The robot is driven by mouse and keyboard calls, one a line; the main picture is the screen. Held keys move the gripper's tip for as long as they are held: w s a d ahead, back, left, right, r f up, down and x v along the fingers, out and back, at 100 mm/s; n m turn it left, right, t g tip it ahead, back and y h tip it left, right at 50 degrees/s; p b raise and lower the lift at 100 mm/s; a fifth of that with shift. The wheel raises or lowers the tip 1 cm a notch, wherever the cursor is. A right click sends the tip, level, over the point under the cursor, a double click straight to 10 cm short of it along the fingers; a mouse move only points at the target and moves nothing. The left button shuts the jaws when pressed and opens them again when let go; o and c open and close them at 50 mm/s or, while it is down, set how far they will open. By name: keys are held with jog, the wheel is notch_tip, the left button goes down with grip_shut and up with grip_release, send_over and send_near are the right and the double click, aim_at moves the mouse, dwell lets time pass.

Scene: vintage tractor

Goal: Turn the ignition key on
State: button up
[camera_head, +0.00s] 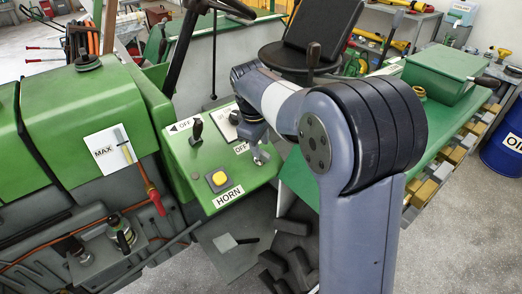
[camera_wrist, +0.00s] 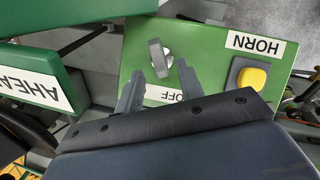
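The ignition key (camera_wrist: 160,57) is a grey metal key with a flat bow, set in the green control panel (camera_wrist: 215,50). In the wrist view it stands just ahead of my gripper (camera_wrist: 160,70), in line with the gap between the two fingers. The fingers are apart with nothing between them; I cannot tell whether either touches the key. In the head view the key (camera_head: 260,156) shows at the panel's right edge, below my wrist.
A yellow button (camera_head: 219,179) marked HORN sits on the panel near the key. A black lever (camera_head: 196,130) marked OFF stands at the panel's left. In the wrist view, a green part marked AHEAD (camera_wrist: 35,88) lies left of my gripper.

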aim_at(262, 151)
jog(key=shift+w+d+f, duration=0.15)
jog(key=shift+f, duration=0.9)
jog(key=shift+w+d+f, duration=0.15)
jog(key=shift+f, duration=0.85)
jog(key=shift+c, duration=0.3)
